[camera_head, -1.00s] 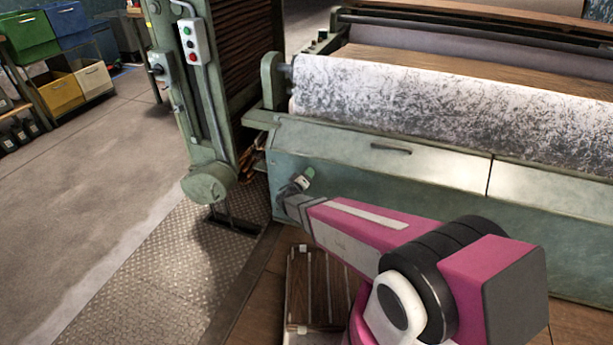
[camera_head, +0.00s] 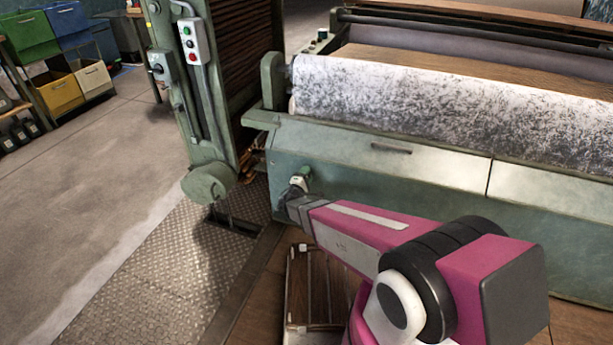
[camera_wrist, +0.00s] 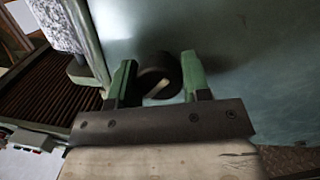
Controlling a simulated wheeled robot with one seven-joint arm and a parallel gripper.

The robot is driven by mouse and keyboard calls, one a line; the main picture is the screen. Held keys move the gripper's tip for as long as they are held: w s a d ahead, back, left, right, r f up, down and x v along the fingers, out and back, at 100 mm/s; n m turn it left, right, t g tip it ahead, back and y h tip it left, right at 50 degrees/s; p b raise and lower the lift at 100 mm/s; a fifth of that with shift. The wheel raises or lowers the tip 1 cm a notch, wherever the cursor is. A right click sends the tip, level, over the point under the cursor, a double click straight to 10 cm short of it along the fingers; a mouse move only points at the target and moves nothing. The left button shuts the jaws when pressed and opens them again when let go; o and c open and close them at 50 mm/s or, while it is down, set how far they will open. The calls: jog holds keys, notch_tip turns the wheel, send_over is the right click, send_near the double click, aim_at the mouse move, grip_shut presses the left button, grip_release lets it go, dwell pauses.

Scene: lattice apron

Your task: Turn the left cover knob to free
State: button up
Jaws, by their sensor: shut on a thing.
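The left cover knob (camera_wrist: 160,76) is a round dark knob with a pale pointer mark, seen in the wrist view against the green panel. The pointer mark lies slanted in that view. My gripper (camera_wrist: 159,68) has its two green fingers on either side of the knob and is shut on it. In the head view my gripper (camera_head: 299,184) is at the lower left of the machine's front cover (camera_head: 345,158); the knob is hidden there by the gripper.
A cover handle (camera_head: 391,149) sticks out above right of my gripper. A speckled roll (camera_head: 430,100) lies above the cover. A green post with a control box (camera_head: 195,40) stands at left. A slatted wooden item (camera_head: 318,290) is on the floor below my arm.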

jog(key=n, duration=0.3)
jog(key=n+y, duration=0.1)
jog(key=n, duration=0.3)
jog(key=shift+t, duration=0.3)
dwell(0.3)
jog(key=o, duration=0.9)
jog(key=v, duration=1.1)
